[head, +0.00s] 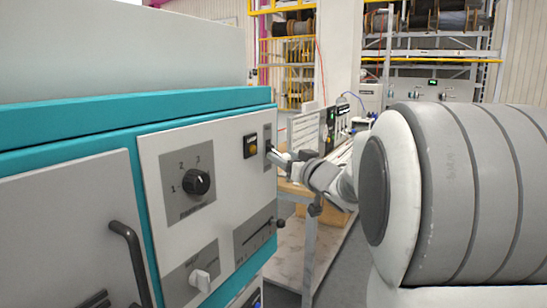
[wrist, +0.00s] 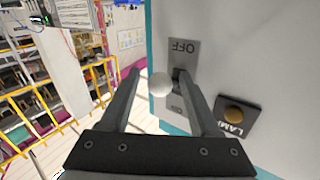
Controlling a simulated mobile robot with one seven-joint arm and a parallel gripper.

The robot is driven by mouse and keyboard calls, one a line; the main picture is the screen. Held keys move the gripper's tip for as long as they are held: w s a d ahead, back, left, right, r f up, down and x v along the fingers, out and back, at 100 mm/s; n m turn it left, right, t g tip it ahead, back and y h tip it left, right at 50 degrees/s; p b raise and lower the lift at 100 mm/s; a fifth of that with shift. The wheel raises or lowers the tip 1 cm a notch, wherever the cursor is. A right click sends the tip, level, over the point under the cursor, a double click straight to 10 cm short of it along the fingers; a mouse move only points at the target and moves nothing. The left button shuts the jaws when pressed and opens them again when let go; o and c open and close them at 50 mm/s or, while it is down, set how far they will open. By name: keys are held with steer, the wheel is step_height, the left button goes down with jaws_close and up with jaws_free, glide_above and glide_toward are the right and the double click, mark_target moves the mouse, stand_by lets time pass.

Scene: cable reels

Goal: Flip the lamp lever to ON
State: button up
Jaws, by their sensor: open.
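The lamp lever (wrist: 160,85) has a pale round knob, which sits between the two fingers of my gripper (wrist: 156,76) in the wrist view. Its grey plate (wrist: 183,47) reads OFF, upside down in this view; the opposite marking is partly hidden by the fingers. The amber lamp indicator (wrist: 234,114) with a LAMP label is beside it. In the head view my gripper (head: 275,155) is at the lever plate (head: 267,133) on the panel's right edge, and the lever is mostly hidden. The fingers are apart; I cannot tell whether either touches the knob.
The white panel (head: 225,160) with teal trim also carries a rotary knob (head: 198,182), a slider (head: 262,232) and a lower pale knob (head: 200,280). A dark door handle (head: 130,255) sticks out at the left. A workbench (head: 300,235) stands behind my arm.

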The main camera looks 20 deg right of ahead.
stand_by(0.3)
jaws_close()
